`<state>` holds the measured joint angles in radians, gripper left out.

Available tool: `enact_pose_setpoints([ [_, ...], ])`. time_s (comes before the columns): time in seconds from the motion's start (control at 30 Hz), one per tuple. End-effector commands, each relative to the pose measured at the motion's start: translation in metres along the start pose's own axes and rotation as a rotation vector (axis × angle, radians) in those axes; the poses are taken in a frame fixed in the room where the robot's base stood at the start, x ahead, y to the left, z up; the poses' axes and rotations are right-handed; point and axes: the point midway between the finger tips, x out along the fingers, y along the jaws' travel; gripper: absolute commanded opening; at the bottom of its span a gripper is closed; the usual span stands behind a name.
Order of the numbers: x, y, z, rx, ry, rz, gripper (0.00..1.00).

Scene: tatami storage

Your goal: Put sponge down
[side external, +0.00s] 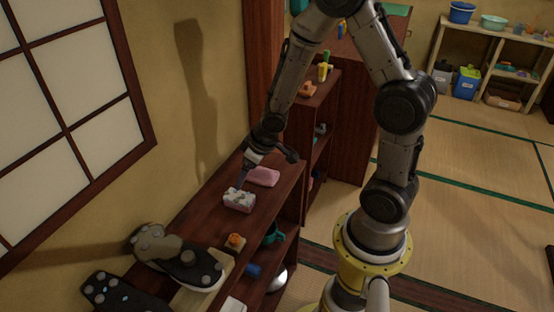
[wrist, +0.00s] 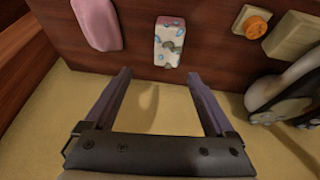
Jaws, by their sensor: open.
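A white block with blue and grey patches (side external: 239,201), which looks like a sponge, lies on the dark wooden shelf top (side external: 213,232). A plain pink rounded block (side external: 263,176) lies just beyond it; I cannot tell for sure which of the two is the sponge. My gripper (side external: 243,184) is just above the patterned block. In the wrist view my gripper (wrist: 160,75) is open with nothing between its fingers. The patterned block (wrist: 169,42) lies ahead of the fingertips, apart from them, and the pink block (wrist: 97,24) is to its left.
The wall (side external: 215,110) runs close behind the shelf. A blue cylinder (side external: 254,270) and a teal cup (side external: 273,234) sit on the lower level.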

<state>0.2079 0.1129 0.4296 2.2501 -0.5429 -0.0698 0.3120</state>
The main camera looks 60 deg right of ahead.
Motion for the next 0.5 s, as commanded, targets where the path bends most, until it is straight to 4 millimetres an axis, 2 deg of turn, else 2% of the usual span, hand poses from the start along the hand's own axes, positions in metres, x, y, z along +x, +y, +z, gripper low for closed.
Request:
enact_pose_setpoints([
  [0.03,-0.024,0.003,-0.01,-0.002,0.025,0.031,0.89],
  [0.07,-0.038,0.004,-0.013,0.0,0.03,0.049,0.89],
  [0.2,-0.11,0.003,-0.014,0.022,0.054,0.105,0.89],
  [0.27,-0.139,-0.001,-0.008,0.035,0.062,0.111,0.89],
  [0.4,-0.199,-0.018,0.018,0.055,0.077,0.084,0.89],
  [0.5,-0.231,-0.032,0.042,0.058,0.085,0.044,0.89],
])
